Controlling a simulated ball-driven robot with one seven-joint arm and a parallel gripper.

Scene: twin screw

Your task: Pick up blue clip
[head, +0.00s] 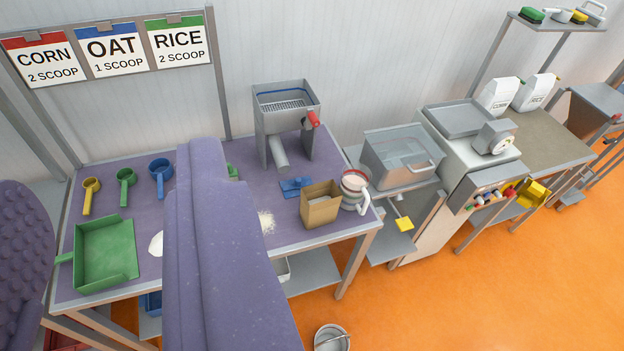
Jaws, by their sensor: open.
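A small flat blue piece, which looks like the blue clip (295,187), lies on the purple-topped table (216,160). It is in front of the grey hopper machine (286,110) and just left of an open brown box (320,208). It looks free, with nothing holding it. My own large purple arm link fills the lower middle of the view and covers part of the table left of the blue piece. My gripper does not show, so its place relative to the blue piece cannot be seen.
Yellow, green and blue scoops (160,178) and a green dustpan-like tray (106,250) lie at the left. White powder (267,222) is spilled near the arm. A white-handled jug (354,190) stands right of the box. A bucket (332,338) is on the orange floor.

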